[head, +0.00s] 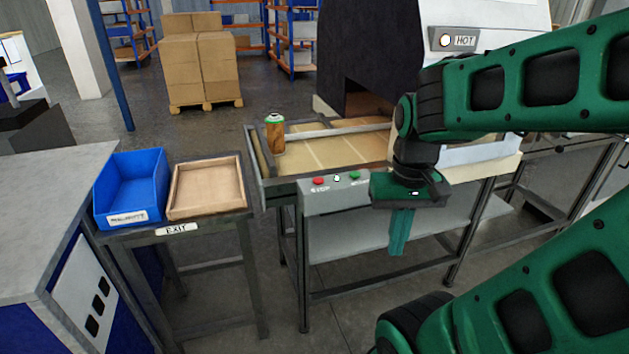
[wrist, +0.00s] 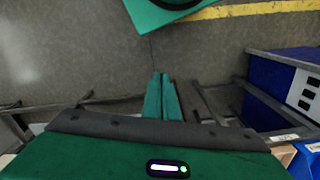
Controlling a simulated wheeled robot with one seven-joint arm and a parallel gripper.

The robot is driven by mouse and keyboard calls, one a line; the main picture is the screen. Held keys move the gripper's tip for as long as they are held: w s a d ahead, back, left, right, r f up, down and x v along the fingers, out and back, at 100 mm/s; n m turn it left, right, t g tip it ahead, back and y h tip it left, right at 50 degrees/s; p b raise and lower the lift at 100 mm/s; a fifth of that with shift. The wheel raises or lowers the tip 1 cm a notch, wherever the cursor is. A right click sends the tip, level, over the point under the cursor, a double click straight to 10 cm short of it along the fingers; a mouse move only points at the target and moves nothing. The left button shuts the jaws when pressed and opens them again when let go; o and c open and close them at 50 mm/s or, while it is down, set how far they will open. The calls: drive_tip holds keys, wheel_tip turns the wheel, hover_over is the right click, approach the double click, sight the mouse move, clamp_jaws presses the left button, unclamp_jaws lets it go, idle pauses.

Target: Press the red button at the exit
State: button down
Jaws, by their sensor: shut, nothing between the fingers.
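The red button (head: 319,181) sits on a grey control box (head: 333,198) at the front edge of the exit conveyor, above the word STOP. A green button (head: 354,175) is to its right on the same box, with a small white light between them. My gripper (head: 402,232) points down to the right of the box, its green fingers together and empty. The closed fingers also show in the wrist view (wrist: 162,97). The red button is not in the wrist view.
A filter cartridge (head: 274,134) stands upright on the conveyor (head: 325,152). Left of it, a small table marked EXIT (head: 177,229) holds a blue bin (head: 131,187) and a wooden tray (head: 208,187). A machine marked HOT (head: 465,41) stands behind. Stacked boxes (head: 198,62) are farther back.

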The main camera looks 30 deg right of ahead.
wheel_tip(320, 180, up, 7)
drive_tip(key=n+t+y, duration=0.1)
drive_tip(key=t+y, duration=0.2)
drive_tip(key=t, duration=0.6)
hover_over(322, 181)
drive_tip(key=shift+w+f, duration=0.1)
drive_tip(key=shift+f, duration=0.1)
drive_tip(key=shift+f, duration=4.3)
drive_tip(key=shift+f, duration=0.4)
